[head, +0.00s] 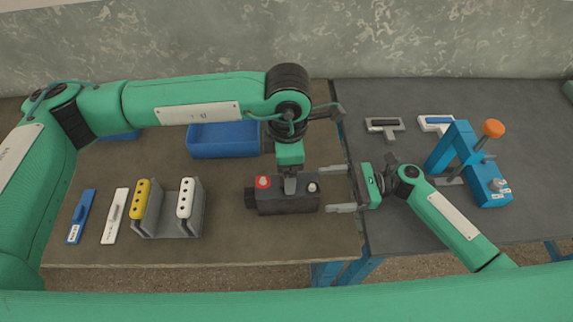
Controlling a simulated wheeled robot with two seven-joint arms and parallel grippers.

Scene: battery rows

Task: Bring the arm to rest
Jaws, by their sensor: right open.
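My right gripper (340,189) comes in from the lower right. Its two grey fingers are spread apart and point left, at the right end of a dark box (288,203); I cannot tell whether they touch it. The box has a red round top piece at its left and a pale knob at its right. My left gripper (290,184) hangs down from the bent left arm over the middle of the box. Its fingers are seen edge-on, so their opening and any contact are hidden.
A grey rack (167,225) holds a yellow and a white block. A blue and a white flat piece lie to its left. A blue bin (222,140) is behind.

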